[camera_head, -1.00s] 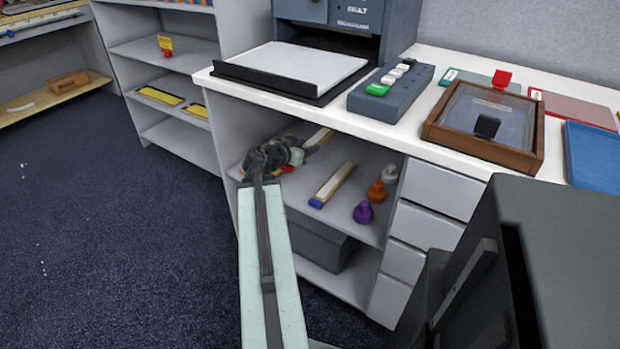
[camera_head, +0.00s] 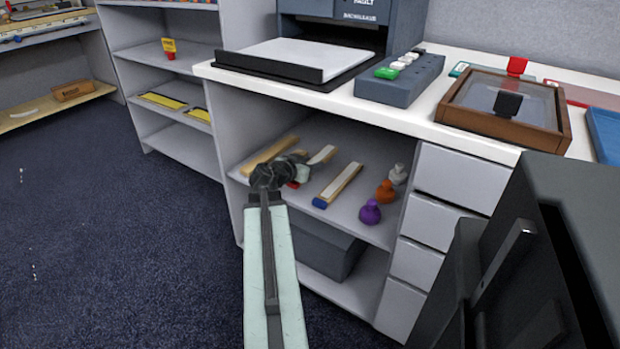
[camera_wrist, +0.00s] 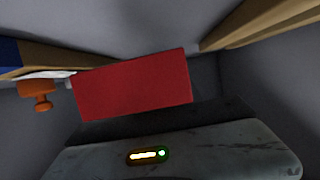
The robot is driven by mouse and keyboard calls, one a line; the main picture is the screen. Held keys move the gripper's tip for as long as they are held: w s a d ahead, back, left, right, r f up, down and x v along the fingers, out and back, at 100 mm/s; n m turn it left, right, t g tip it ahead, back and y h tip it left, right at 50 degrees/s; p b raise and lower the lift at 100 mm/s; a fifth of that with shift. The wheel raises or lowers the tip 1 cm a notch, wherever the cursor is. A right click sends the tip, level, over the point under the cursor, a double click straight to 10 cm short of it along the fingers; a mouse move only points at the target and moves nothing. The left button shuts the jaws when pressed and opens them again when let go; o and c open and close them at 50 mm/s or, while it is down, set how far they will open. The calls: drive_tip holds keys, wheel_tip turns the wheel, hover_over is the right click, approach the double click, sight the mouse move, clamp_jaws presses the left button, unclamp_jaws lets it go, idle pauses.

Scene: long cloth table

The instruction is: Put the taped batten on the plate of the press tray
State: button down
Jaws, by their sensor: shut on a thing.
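My gripper (camera_head: 275,178) is at the front of the shelf under the counter, shut on a batten with a pale strip on top (camera_head: 322,154) and a red end (camera_head: 293,184). The batten runs back from my gripper into the shelf bay. The red end (camera_wrist: 132,85) fills the middle of the wrist view; the fingers do not show clearly there. Part of the batten is hidden by my gripper. On the counter, a dark-edged tray (camera_head: 265,70) with a white plate (camera_head: 305,60) lies before a blue-grey machine; it looks like the press tray.
A plain batten (camera_head: 268,155) lies left of my gripper, and a blue-ended batten (camera_head: 338,185) lies to the right. Purple (camera_head: 370,212) and orange (camera_head: 385,191) knobbed pieces stand further right. The counter edge (camera_head: 400,120) overhangs the shelf. A wooden glass-topped box (camera_head: 505,105) stands right.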

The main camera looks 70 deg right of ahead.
wheel_tip(320, 180, down, 3)
drive_tip(key=shift+f+b, duration=0.2)
drive_tip(key=shift+b, duration=0.85)
drive_tip(key=shift+f+b, duration=0.3)
drive_tip(key=c, duration=0.8)
unclamp_jaws()
drive_tip(key=shift+r, duration=0.15)
drive_tip(key=shift+c, duration=0.2)
